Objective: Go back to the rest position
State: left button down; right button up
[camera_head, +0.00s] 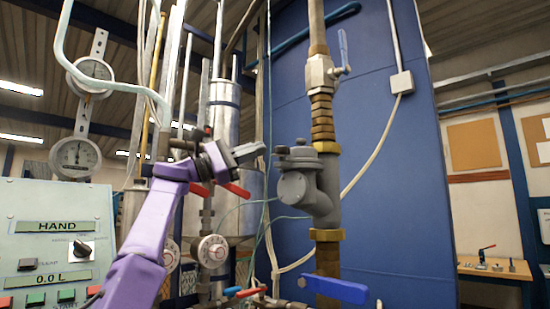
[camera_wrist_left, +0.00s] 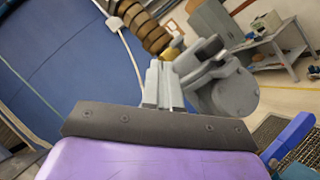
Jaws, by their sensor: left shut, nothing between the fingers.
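My left arm is purple and comes in from the lower left in the head view. My left gripper (camera_head: 250,152) is at its end, shut and empty, pointing right toward the grey meter body (camera_head: 308,188) on the brass pipe. In the head view its tips show a small gap from the meter. In the left wrist view the shut fingers (camera_wrist_left: 163,86) stand in front of the wall and beside the grey meter (camera_wrist_left: 228,90). I cannot tell whether they touch it. My right gripper is in neither view.
A blue-handled valve (camera_head: 343,52) is above the meter, and another blue lever (camera_head: 335,289) is below it. A control panel (camera_head: 57,240) stands at the left. Gauges, pipes and red levers crowd around my arm. A blue panel (camera_head: 400,200) is behind the pipe.

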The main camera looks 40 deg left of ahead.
pick_arm(q)
jog(key=v, duration=0.3)
jog(key=shift+b, duration=0.3)
